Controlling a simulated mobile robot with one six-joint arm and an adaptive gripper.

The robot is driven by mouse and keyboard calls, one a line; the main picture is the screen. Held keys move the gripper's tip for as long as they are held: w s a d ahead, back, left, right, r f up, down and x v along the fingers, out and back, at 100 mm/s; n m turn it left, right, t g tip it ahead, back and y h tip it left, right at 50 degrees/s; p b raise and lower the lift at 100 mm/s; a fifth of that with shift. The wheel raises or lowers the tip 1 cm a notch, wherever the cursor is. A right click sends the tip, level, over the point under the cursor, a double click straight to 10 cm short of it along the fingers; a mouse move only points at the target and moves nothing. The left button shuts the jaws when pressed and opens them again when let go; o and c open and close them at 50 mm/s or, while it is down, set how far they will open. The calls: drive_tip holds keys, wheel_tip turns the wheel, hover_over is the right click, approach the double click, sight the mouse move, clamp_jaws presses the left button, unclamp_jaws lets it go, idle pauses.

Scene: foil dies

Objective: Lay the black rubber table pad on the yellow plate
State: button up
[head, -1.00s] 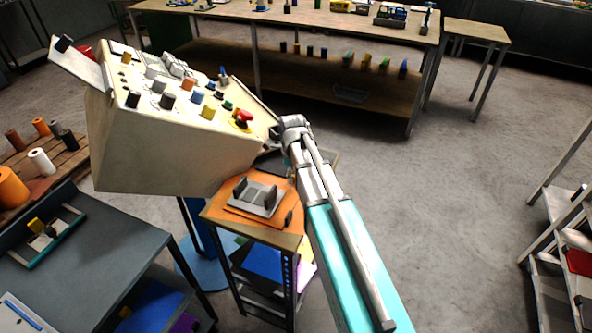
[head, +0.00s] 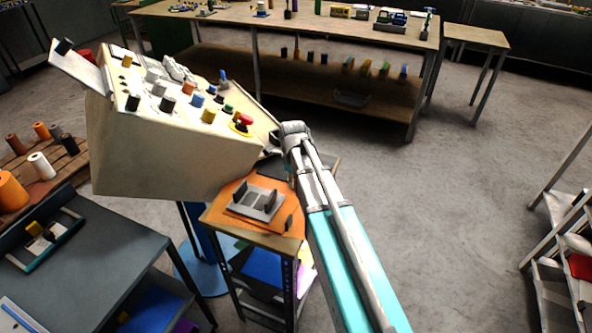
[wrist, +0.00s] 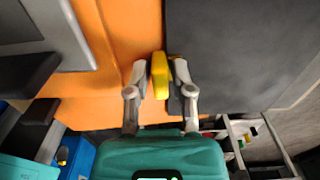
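My gripper (wrist: 160,80) points down in the wrist view, its two fingers close on either side of a small yellow piece (wrist: 160,76). I cannot tell whether both fingers touch it. A flat, dark grey-black sheet (wrist: 235,45), which looks like the rubber pad, lies to the right of the yellow piece, its straight edge against an orange surface (wrist: 120,30). In the head view my arm hides the gripper, and only a dark strip shows beside the arm. I cannot make out a broad yellow plate in either view.
A grey fixture with dark upright blocks (head: 262,203) stands on the orange-topped stand (head: 228,208); its edge also shows upper left in the wrist view. A cream control console (head: 170,150) stands close behind on the left. Open floor (head: 450,210) lies to the right.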

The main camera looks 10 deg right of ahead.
clamp_jaws()
drive_tip(key=shift+r, duration=0.2)
